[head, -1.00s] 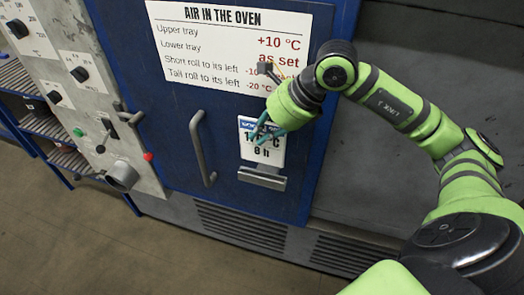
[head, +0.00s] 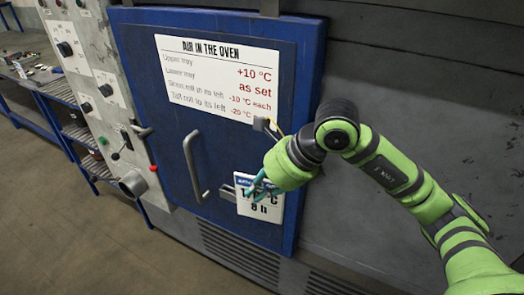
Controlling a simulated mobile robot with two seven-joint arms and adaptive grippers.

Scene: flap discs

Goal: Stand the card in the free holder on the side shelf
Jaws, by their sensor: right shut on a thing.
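The card (head: 262,212) is white with a blue top band and large black print, partly covered, ending in "8 h". My right gripper (head: 262,187) comes in from the right and is shut on the card's upper part, its teal fingers over the print. The card hangs upright in front of the oven door's metal holder (head: 228,192), whose left end shows beside it; the rest is hidden. The card's lower edge is in sight, clear of the holder. I cannot make out a free holder on a side shelf. My left gripper is not in view.
The blue oven door (head: 150,90) carries a large notice (head: 220,78) and a vertical handle (head: 195,165). A control panel (head: 85,60) with knobs and a projecting pipe stands left of it. Blue-framed shelves (head: 85,150) and a cluttered bench lie farther left. The floor (head: 70,240) in front is open.

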